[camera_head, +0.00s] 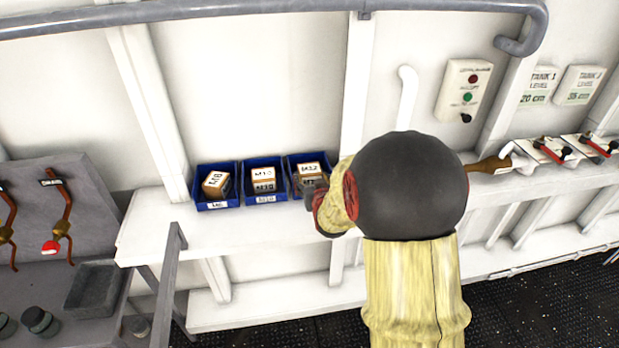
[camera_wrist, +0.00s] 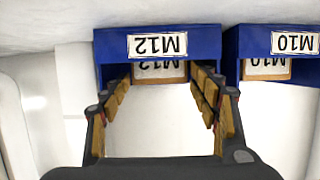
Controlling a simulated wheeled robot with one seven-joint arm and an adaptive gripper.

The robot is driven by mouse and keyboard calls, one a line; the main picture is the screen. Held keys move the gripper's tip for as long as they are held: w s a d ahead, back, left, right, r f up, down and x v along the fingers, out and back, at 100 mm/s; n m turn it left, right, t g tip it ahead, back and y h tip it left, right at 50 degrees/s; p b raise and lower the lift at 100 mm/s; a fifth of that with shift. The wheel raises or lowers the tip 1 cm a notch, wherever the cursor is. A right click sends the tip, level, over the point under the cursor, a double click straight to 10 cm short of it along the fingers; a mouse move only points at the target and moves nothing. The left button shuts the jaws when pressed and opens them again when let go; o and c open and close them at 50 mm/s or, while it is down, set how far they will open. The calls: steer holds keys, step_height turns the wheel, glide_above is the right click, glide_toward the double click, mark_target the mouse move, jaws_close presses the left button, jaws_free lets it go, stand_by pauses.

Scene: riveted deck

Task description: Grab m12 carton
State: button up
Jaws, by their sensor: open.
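The M12 carton (camera_head: 309,170) is a small brown box with a white label. It sits in the right one of three blue bins, partly hidden by my arm in the head view. In the wrist view the M12 carton (camera_wrist: 158,71) shows upside down behind the front wall of its blue bin (camera_wrist: 203,42), which has an M12 label. My gripper (camera_wrist: 160,80) is open, its padded fingers apart on either side of the carton's visible part. I cannot tell whether they touch it. In the head view my gripper is mostly hidden by my arm.
The M10 carton (camera_head: 263,180) in the middle bin (camera_head: 248,187) and the M8 carton (camera_head: 215,184) in the left bin (camera_head: 199,189) stand alongside on the white shelf (camera_head: 160,235). A grey rail (camera_head: 172,270) rises in front of the shelf. A control box (camera_head: 463,90) is on the wall.

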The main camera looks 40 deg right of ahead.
steer(key=shift+f+b+x, duration=0.1)
steer(key=shift+b+x, duration=0.2)
steer(key=shift+x, duration=1.2)
steer(key=shift+f+b+x, duration=0.15)
steer(key=shift+b+x, duration=0.1)
steer(key=shift+x, duration=1.25)
steer(key=shift+s+r, duration=0.1)
steer(key=shift+s, duration=0.05)
steer(key=shift+c, duration=0.3)
steer(key=c, duration=0.9)
steer(key=shift+c, duration=0.4)
steer(key=shift+r, duration=0.1)
